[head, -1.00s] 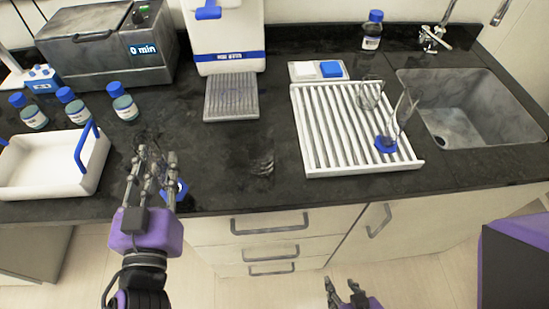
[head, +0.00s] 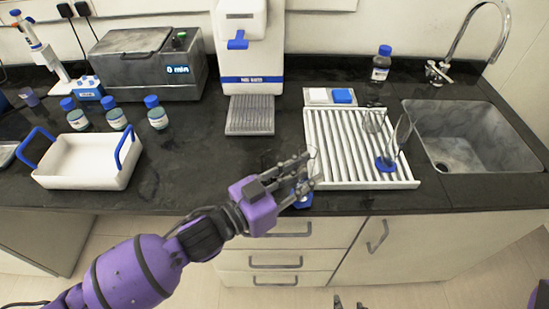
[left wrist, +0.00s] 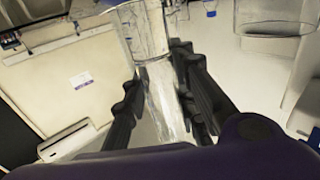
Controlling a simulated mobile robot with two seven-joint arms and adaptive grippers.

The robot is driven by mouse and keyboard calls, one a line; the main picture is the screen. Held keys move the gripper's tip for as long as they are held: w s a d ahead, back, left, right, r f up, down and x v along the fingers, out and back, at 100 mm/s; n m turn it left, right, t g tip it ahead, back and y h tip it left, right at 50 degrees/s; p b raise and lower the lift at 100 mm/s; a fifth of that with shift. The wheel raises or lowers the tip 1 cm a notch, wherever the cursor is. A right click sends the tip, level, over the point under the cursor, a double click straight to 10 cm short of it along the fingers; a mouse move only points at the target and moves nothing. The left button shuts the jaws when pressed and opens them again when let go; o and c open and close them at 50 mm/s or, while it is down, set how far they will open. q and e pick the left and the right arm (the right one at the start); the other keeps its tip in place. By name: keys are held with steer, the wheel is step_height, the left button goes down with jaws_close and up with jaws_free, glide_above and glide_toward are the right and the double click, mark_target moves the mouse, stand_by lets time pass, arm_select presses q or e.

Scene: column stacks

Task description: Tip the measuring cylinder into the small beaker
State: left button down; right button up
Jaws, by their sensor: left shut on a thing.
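My left gripper (head: 303,172) is shut on the clear measuring cylinder, just in front of the drying rack's left front corner. The cylinder's blue foot (head: 302,196) shows below the fingers, near the counter's front edge; I cannot tell if it touches the counter. In the left wrist view the clear cylinder (left wrist: 160,90) stands between the dark fingers. A small clear glass vessel, likely the small beaker (head: 373,120), stands on the rack, right of and beyond the gripper. My right gripper (head: 349,303) shows only its fingertips, apart, at the bottom edge.
The white ribbed rack (head: 340,150) also holds a tall clear glass with a blue foot (head: 385,164). The sink (head: 470,135) is at the right. A white tray with blue handles (head: 85,178) and several blue-capped bottles are at the left.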

arm_select(q)
steer(key=shift+f+m+g, duration=0.3)
steer(key=shift+f+g, duration=0.1)
steer(key=shift+f, duration=0.05)
steer(key=shift+s+f+h, duration=0.1)
steer(key=shift+f+h, duration=0.1)
steer(key=shift+h, duration=0.1)
arm_select(e)
steer(key=shift+s+f, duration=0.15)
steer(key=shift+s, duration=0.4)
steer(key=shift+w+a+f, duration=0.1)
steer(key=shift+w+a, duration=0.1)
